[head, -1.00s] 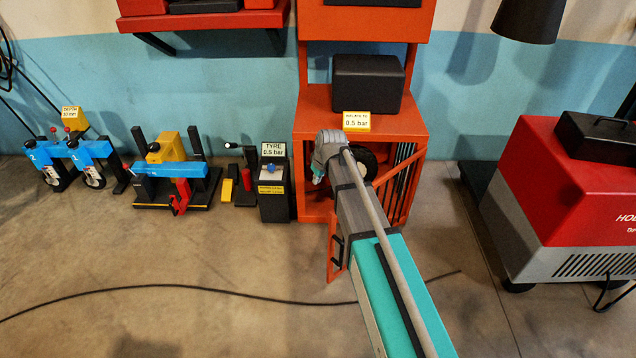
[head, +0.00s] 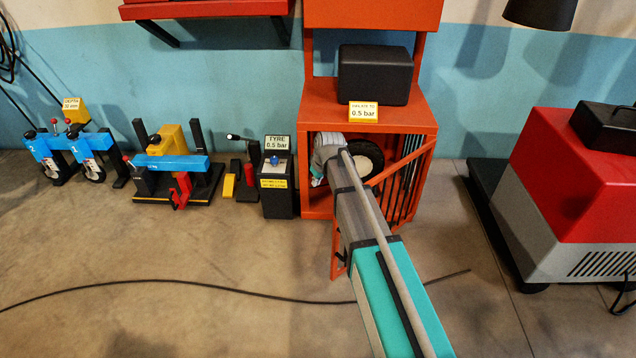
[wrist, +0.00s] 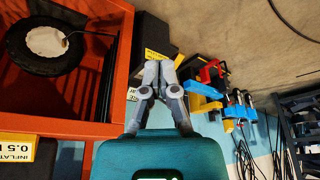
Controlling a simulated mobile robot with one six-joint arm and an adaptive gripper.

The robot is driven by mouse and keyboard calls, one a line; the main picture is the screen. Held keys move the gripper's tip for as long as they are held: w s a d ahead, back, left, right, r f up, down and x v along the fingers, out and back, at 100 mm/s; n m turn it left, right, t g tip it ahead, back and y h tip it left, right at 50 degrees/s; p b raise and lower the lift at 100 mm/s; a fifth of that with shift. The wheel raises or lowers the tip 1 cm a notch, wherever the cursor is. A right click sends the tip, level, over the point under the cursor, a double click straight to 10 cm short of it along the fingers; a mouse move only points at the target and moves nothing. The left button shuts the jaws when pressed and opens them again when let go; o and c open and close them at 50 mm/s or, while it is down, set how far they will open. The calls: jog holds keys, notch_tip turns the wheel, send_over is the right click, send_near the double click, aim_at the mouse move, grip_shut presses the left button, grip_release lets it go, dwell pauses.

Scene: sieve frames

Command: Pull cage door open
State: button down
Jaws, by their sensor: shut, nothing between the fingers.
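The orange cage (head: 412,118) stands against the wall with a black tyre with a pale hub (head: 366,158) inside. Its barred door (head: 402,162) is swung outward from the right side, angling toward the front left; my arm hides its middle. In the wrist view the cage (wrist: 112,75) fills the left, with the tyre (wrist: 48,42) inside and no bars across that opening. My gripper (wrist: 158,66) is shut and empty, outside the cage near its side post. In the head view its fingertips are mostly hidden by my own wrist, left of the tyre.
A black post labelled tyre 0.5 bar (head: 277,195) stands close left of the cage. Blue and black tools (head: 172,163) stand farther left. A red and grey machine (head: 575,190) stands right. A cable (head: 190,283) crosses the otherwise clear floor in front.

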jog(key=shift+s+d+f, duration=0.25)
jog(key=shift+s+d, duration=0.3)
jog(key=shift+s, duration=0.2)
jog(key=shift+s+d+f, duration=0.25)
jog(key=shift+s+d, duration=0.25)
jog(key=shift+s, duration=0.25)
jog(key=shift+s, duration=0.1)
